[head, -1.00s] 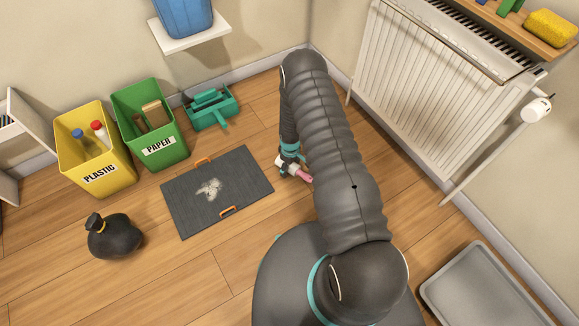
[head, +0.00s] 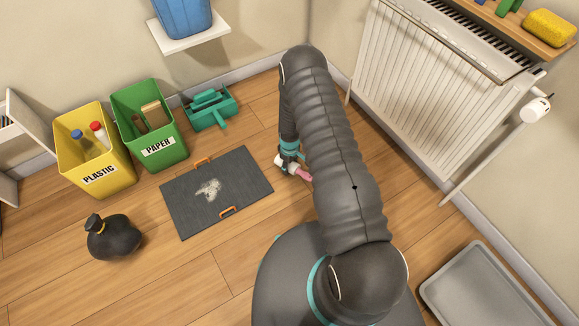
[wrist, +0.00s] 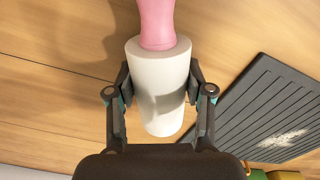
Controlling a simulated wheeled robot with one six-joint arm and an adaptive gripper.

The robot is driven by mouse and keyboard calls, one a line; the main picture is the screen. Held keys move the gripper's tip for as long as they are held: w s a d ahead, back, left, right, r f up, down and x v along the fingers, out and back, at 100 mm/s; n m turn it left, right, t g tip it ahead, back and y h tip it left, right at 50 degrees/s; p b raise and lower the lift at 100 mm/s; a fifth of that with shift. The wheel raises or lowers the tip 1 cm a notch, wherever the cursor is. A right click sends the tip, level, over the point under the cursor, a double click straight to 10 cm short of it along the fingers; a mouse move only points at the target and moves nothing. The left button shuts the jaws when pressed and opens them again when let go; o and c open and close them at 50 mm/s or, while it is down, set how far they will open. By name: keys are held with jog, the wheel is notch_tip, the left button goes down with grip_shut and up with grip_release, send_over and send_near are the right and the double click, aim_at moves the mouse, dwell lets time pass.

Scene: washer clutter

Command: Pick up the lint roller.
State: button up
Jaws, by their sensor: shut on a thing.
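The lint roller has a white cylinder and a pink handle. In the wrist view the white roller (wrist: 158,85) sits between the two fingers of my gripper (wrist: 158,90), which touch it on both sides. Its pink handle points to the top of that view. In the head view the lint roller (head: 304,175) shows as a small pink and white piece beside my arm, partly hidden by it. My gripper (head: 287,163) is shut on it. I cannot tell its height above the floor.
A dark grey mat (head: 190,215) with orange handles and a pale patch of fluff lies to the left. A black bag (head: 115,243) lies nearby. A radiator (head: 430,75) stands right.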

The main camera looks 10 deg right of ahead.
notch_tip(320, 180, up, 3)
jog(key=shift+w+r, duration=0.1)
jog(key=s+d+r+m, duration=0.4)
jog(key=s+d+r, duration=0.35)
jog(key=d, duration=0.25)
jog(key=a+r+m, duration=0.1)
jog(key=a+r, duration=0.2)
jog(key=r, duration=0.4)
jog(key=a+r+m, duration=0.1)
jog(key=a+r, duration=0.3)
jog(key=r, duration=0.3)
jog(key=w+a+r+m, duration=0.1)
jog(key=a+r+m, duration=0.1)
jog(key=r, duration=0.5)
jog(key=shift+a+p, duration=0.4)
jog(key=shift+a, duration=0.25)
jog(key=shift+r, duration=0.1)
